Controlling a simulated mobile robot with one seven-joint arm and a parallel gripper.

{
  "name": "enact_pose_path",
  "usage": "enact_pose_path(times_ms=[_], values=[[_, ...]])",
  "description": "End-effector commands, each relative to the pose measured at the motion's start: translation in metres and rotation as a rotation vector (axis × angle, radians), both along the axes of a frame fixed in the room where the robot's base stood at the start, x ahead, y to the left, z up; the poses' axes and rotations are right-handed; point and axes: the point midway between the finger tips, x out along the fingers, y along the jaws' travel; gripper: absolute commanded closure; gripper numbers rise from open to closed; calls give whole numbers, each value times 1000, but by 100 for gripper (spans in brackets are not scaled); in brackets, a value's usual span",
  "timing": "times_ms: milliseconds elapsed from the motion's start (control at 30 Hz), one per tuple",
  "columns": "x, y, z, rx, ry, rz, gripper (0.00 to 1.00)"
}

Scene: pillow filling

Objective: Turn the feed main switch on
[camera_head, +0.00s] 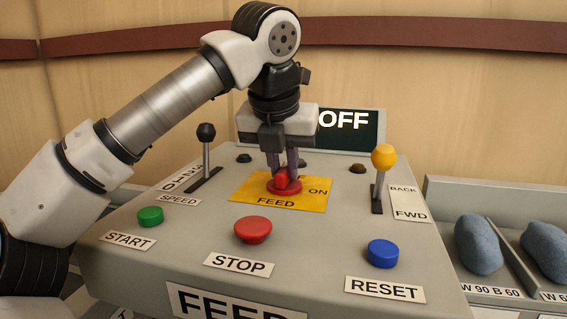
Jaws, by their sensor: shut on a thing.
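The feed main switch is a red rotary knob (282,182) on a yellow plate (248,194) marked FEED and ON, in the middle of the grey panel. My gripper (284,172) points down from above with its fingers shut on the red knob. The fingers hide part of the knob's upper side. The ON mark is to the right of the knob. A dark display (353,132) behind the panel reads OFF; my gripper hides its left part.
A black-knobbed speed lever (206,133) stands left, a yellow-knobbed lever (383,158) right. Green START (150,216), red STOP (253,230) and blue RESET (383,253) buttons lie in front. Bins with blue-grey filling (478,243) are at the right. A wooden wall is behind.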

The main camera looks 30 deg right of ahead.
Motion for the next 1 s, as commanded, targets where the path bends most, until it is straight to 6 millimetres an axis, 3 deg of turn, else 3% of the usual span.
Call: enact_pose_path(times_ms=[367,1000], values=[[1,1,4,0,2,-155,100],[4,2,5,-3,3,-751,100]])
